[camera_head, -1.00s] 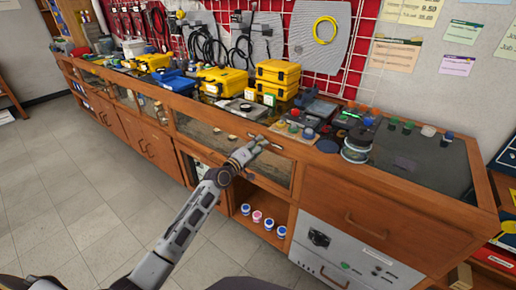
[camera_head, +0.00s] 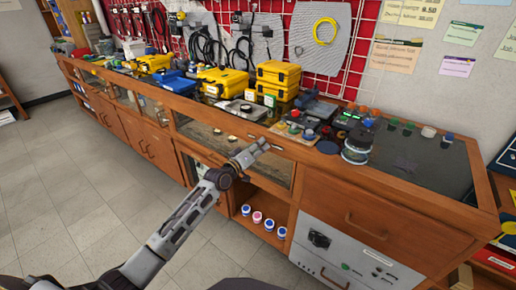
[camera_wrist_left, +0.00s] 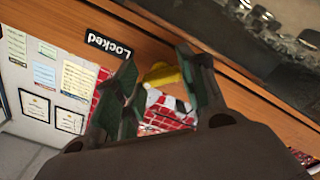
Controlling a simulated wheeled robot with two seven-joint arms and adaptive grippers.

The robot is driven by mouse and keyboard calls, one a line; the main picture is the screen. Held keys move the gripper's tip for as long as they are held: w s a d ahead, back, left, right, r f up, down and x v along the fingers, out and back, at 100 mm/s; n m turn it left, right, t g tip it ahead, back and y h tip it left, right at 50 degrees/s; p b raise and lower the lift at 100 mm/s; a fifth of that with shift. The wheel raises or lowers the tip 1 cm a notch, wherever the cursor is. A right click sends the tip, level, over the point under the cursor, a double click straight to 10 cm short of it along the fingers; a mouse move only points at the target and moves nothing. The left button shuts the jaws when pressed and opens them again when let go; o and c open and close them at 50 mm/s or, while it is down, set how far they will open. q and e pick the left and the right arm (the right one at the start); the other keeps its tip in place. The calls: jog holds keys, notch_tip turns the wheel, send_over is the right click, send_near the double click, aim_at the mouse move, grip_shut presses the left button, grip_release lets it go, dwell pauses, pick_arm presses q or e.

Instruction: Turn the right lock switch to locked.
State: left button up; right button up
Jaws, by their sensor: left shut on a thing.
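My left gripper (camera_head: 262,144) is at the upper front edge of the bench, above a glass-fronted cabinet door. In the left wrist view its green-padded fingers (camera_wrist_left: 160,84) are closed around a small yellow piece (camera_wrist_left: 161,74), seemingly the right lock switch's handle. A black "Locked" label (camera_wrist_left: 108,46) appears upside down on the wood beside the fingers. A red and white patterned patch shows between the fingers; I cannot tell whether it is a reflection. In the head view the gripper hides the switch. My right gripper is in neither view.
The wooden bench front (camera_head: 360,205) spans the scene. Blue and pink-lidded jars (camera_head: 257,215) stand on an open shelf below the gripper. Yellow cases (camera_head: 277,80), colored-lid containers (camera_head: 357,147) and a small tray of caps (camera_head: 297,131) sit on top. The floor in front is clear.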

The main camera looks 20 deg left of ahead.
pick_arm(q)
jog(key=o, duration=1)
jog(key=shift+f, duration=0.1)
jog(key=v, duration=1.2)
dwell(0.8)
